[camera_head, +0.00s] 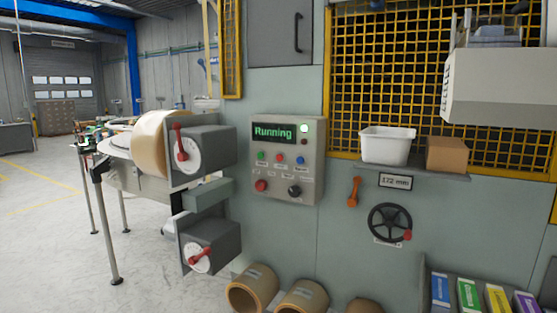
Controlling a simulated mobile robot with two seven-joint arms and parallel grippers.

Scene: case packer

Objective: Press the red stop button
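A grey control panel (311,176) is mounted on the machine's front wall, with a green-lettered display (273,132) reading "Running". A row under the display holds a green button (261,155), a small red button (279,158) and a blue button (300,161). Lower down are a larger red button (261,186) and a black knob (294,191). The small labels are too blurred to tell which red one is marked stop. A lit pale-green lamp (304,129) sits right of the display, with a dark red one below. Neither of my grippers is in view.
Two grey dial units with red levers (205,150) (212,243) jut out left of the panel, by a tape roll (151,140). A shelf right of it holds a white bin (387,146) and cardboard box (446,155). A handwheel (390,224) and brown rolls (253,288) are below.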

